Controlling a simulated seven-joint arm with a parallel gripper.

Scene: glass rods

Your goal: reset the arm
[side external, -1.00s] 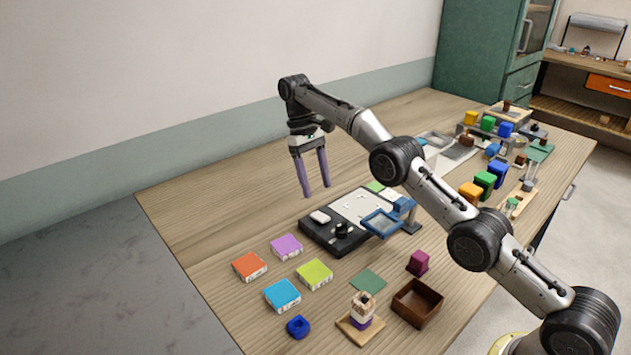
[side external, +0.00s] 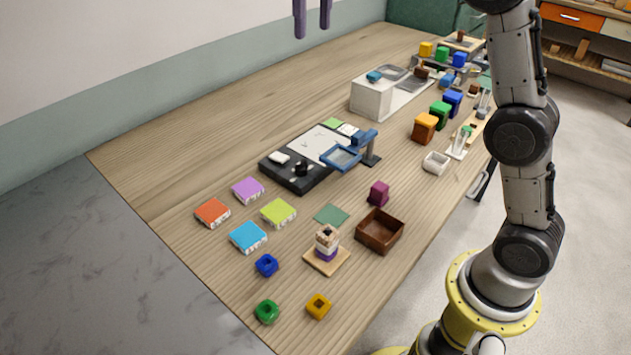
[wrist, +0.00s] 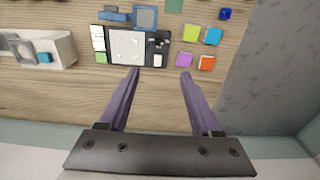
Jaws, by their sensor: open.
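My gripper (side external: 312,22) shows at the top edge of the side external view, high above the back of the table. Only its two purple fingers show there; the rest of its body is out of frame. In the wrist view the fingers (wrist: 160,72) are spread apart with nothing between them. The wooden table (side external: 200,130) lies below, and the fingers touch nothing on it. My arm stands nearly upright at the right of the side external view.
A black board with a white panel (side external: 318,145) and a blue-framed magnifier (side external: 342,158) sit mid-table. Coloured tiles (side external: 248,237), a brown box (side external: 380,232) and small rings (side external: 267,312) lie in front. A white block (side external: 371,98) and coloured blocks (side external: 425,127) stand behind. The left back of the table is clear.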

